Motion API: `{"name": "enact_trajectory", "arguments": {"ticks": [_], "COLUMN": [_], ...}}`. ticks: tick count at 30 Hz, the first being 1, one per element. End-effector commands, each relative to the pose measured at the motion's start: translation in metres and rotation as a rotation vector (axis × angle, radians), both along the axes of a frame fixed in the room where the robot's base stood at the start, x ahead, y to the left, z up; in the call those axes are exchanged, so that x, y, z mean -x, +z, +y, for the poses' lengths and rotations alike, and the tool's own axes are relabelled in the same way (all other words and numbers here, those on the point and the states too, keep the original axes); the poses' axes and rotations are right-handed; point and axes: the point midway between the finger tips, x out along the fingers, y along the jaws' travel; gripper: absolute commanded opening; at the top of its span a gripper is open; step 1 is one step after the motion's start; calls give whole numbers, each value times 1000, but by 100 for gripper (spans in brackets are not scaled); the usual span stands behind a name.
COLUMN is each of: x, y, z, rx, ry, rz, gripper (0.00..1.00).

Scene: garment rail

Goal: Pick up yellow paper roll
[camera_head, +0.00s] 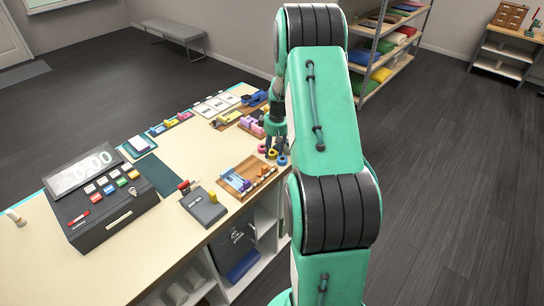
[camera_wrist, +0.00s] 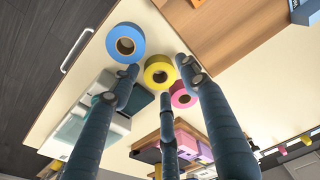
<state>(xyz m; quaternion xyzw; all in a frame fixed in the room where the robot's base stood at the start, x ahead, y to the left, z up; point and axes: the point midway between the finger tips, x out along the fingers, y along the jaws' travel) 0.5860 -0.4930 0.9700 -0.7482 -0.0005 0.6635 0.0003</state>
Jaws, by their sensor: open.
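The yellow paper roll (camera_wrist: 151,79) is a short ring with a dark core. In the wrist view it lies between my gripper's (camera_wrist: 161,76) spread fingertips, with nothing clamped. A blue roll (camera_wrist: 113,41) lies beside it at upper left and a pink roll (camera_wrist: 188,99) at lower right, both very close to it. In the head view the yellow roll (camera_head: 272,154) sits near the right edge of the table, just under my gripper (camera_head: 276,143), between the pink roll (camera_head: 262,149) and the blue roll (camera_head: 282,161). I cannot tell whether a finger touches the yellow roll.
Pink and purple boxes (camera_wrist: 188,145) stand close by my fingers. The table's middle is clear.

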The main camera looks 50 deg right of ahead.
Motion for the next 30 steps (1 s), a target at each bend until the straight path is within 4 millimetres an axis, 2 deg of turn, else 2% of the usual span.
{"name": "enact_trajectory", "arguments": {"ticks": [6, 22, 27, 30], "x": [-2, -2, -2, -2], "y": [-15, -15, -15, -15], "z": [0, 0, 0, 0], "rx": [1, 1, 1, 1], "ry": [0, 0, 0, 0], "rz": [-1, -1, -1, -1], "gripper": [45, 45, 16, 15]}}
